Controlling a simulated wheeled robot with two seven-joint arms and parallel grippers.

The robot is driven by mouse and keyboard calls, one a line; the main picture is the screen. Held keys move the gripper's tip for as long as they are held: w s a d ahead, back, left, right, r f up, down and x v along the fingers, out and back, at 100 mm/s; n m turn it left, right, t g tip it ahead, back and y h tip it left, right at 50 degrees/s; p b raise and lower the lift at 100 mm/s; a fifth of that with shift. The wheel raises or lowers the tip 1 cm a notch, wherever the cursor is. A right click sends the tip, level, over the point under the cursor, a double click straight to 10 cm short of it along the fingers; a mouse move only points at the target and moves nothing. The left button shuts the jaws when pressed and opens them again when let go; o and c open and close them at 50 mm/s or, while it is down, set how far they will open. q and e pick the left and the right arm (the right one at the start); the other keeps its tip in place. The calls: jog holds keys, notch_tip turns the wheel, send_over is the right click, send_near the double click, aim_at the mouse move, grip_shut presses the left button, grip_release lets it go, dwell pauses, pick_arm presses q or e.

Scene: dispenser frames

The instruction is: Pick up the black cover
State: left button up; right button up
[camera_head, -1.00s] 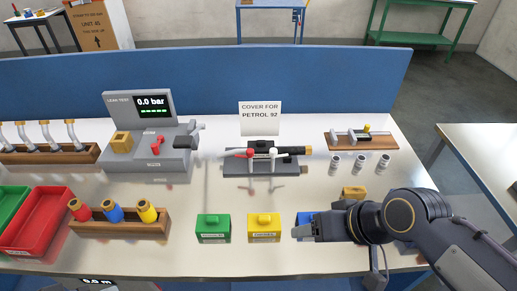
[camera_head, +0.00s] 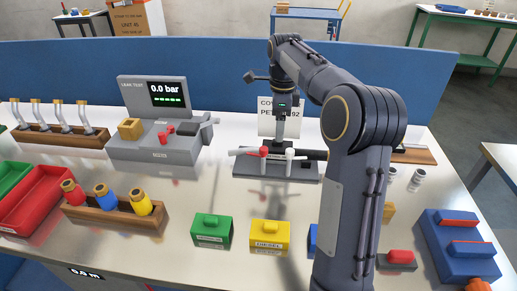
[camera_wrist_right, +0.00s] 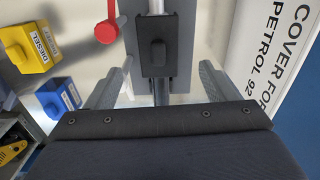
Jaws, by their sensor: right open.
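The black cover (camera_wrist_right: 157,62) has a raised grip and sits on the nozzle in the grey holder, seen in the right wrist view. In the head view my gripper mostly hides it. My right gripper (camera_head: 280,130) points down above the holder (camera_head: 248,167), in front of the sign. In the right wrist view its two fingers (camera_wrist_right: 160,75) are apart, one on each side of the cover's line, with nothing held between them. Whether they are level with the cover I cannot tell. My left gripper is out of view.
A red-tipped lever (camera_wrist_right: 106,32) stands close by the cover. The sign (camera_head: 266,118) reading "COVER FOR PETROL 92" stands behind. Green (camera_head: 211,230) and yellow (camera_head: 270,236) blocks lie in front, with a blue one (camera_wrist_right: 58,97). A leak tester (camera_head: 150,150) stands to the left.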

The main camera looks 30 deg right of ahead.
aim_at(279, 146)
jog(key=shift+w+f+m, duration=0.3)
jog(key=shift+f, duration=0.4)
jog(key=f, duration=0.3)
jog(key=s+f, duration=0.1)
jog(key=f, duration=0.1)
jog(key=shift+f+b, duration=0.2)
jog(key=shift+b, duration=0.15)
jog(key=shift+f, duration=0.6)
jog(key=c, duration=1.1)
